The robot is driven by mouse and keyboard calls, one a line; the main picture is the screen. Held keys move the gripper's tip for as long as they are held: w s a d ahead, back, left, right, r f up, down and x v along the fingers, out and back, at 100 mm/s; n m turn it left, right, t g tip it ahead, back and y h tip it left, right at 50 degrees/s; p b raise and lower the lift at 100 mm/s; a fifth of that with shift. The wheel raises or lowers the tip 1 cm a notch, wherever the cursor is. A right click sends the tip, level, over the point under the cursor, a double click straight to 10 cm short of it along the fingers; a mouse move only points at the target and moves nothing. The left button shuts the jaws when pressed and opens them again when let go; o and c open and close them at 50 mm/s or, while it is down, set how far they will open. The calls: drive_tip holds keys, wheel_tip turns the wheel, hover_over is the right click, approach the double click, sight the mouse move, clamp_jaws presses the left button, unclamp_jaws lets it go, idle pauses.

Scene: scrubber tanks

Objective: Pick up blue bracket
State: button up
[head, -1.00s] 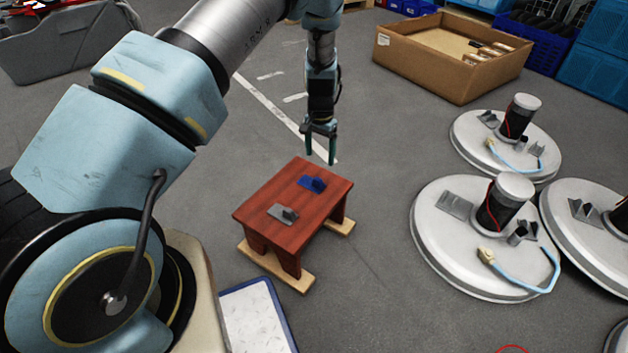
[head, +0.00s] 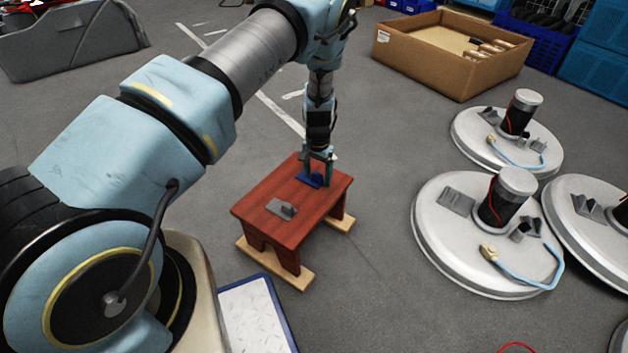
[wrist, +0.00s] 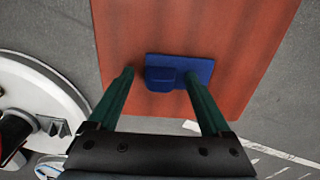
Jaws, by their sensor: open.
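The blue bracket (head: 311,180) lies on the far part of a small red-brown wooden stool (head: 262,197). In the wrist view the bracket (wrist: 197,70) is a flat blue plate with a raised block on its left part. My gripper (head: 317,172) points down at the bracket, with its fingers close around it. In the wrist view the open green fingers of my gripper (wrist: 160,80) stand on either side of the bracket's near side. Whether they touch it cannot be told. In the head view the fingers partly hide the bracket.
A grey bracket (head: 282,208) lies on the stool's near part. Round white tank lids (head: 480,270) with black motors stand to the right. A cardboard box (head: 450,55) is at the back right. A blue-edged white panel (head: 258,315) lies in front. Floor around the stool is mostly clear.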

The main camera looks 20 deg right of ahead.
drive_tip(key=shift+c, duration=0.4)
clamp_jaws()
drive_tip(key=shift+r, duration=0.1)
